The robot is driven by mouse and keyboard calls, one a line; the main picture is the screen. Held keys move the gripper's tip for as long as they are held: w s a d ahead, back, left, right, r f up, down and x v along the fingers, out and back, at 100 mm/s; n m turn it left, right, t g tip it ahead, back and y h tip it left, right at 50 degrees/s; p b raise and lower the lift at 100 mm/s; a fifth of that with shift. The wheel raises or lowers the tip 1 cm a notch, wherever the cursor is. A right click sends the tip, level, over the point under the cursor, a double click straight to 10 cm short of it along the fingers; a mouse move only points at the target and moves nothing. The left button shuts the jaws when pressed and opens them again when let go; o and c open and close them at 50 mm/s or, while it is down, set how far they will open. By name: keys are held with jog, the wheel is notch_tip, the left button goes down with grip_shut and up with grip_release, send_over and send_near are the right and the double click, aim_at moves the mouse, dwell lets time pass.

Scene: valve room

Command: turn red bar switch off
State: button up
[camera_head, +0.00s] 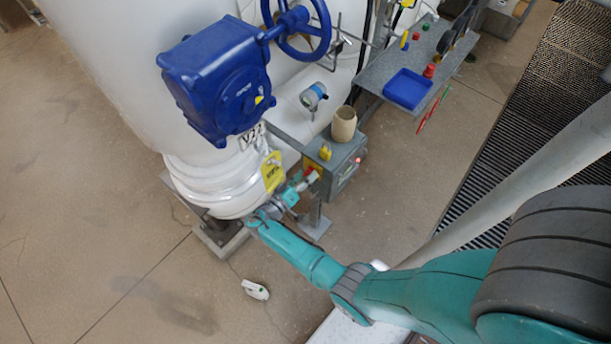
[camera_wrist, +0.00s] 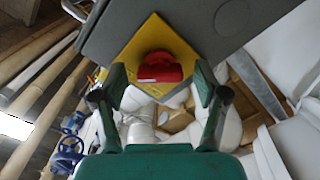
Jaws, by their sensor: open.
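The red bar switch (camera_wrist: 160,68) sits on a yellow square plate (camera_wrist: 182,50) on the face of a grey box in the wrist view. In the head view the red switch (camera_head: 311,176) shows small at the box's left side, close to the end of my teal arm. My gripper (camera_wrist: 162,82) is open, with one finger on each side of the red bar. I cannot tell whether the fingers touch it. In the head view my gripper (camera_head: 293,192) is small and partly hidden by my wrist.
A yellow tag (camera_head: 271,172) hangs on the white pipe beside my gripper. A blue valve actuator (camera_head: 222,80) stands above. The floor at left is mostly clear.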

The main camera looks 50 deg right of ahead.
jog(key=c, duration=1.2)
jog(key=shift+o, duration=0.2)
jog(key=shift+n, duration=0.3)
jog(key=n, duration=0.3)
jog(key=shift+n, duration=0.3)
jog(key=n, duration=0.4)
jog(key=shift+n, duration=0.3)
jog(key=n, duration=0.4)
jog(key=shift+n, duration=2.5)
